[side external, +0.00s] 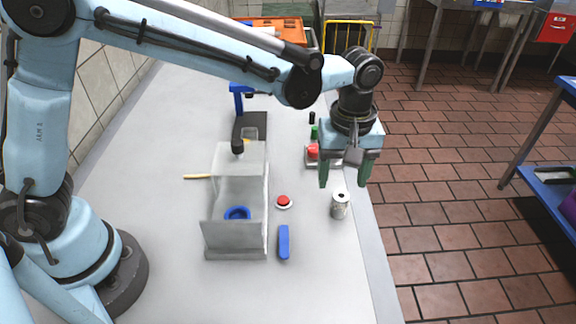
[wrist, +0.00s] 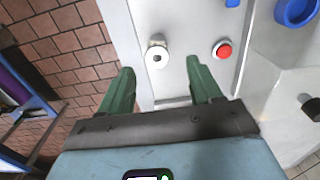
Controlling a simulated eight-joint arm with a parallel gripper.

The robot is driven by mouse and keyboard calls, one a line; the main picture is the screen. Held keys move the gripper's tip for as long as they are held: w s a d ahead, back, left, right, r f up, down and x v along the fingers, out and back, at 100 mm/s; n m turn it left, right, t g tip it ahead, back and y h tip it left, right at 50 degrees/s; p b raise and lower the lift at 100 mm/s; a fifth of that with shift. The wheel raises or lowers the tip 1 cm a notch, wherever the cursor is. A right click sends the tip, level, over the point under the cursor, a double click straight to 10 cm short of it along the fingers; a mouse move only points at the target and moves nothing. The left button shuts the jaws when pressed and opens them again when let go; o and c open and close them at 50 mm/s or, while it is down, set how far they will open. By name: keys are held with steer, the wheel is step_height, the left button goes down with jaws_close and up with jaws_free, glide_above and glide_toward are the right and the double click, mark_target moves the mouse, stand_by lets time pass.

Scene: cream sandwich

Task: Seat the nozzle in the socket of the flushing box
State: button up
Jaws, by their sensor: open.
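A short metal cylinder with a dark hole in its top, which looks like the nozzle (side external: 340,208), stands upright near the table's right edge. It also shows in the wrist view (wrist: 157,58), ahead of and between my fingertips. My gripper (side external: 343,183) is open and empty, its green fingers pointing down above and slightly behind the cylinder; the wrist view shows the gap too (wrist: 160,68). The flushing box (side external: 259,210) is a clear-walled box left of the cylinder. A blue ring, apparently the socket (side external: 237,213), lies inside it and shows at the wrist view's top right (wrist: 297,12).
A red button (side external: 283,201) and a blue block (side external: 284,242) lie between box and cylinder. A blue stand (side external: 238,98) with a dark arm rises behind the box. The front table is clear.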

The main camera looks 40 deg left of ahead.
mark_target(341, 197)
steer(key=shift+w+d+f, duration=0.1)
steer(key=shift+d+f, duration=0.05)
steer(key=shift+f, duration=3.1)
steer(key=shift+c, duration=0.5)
steer(key=c, duration=1)
steer(key=shift+r, duration=0.15)
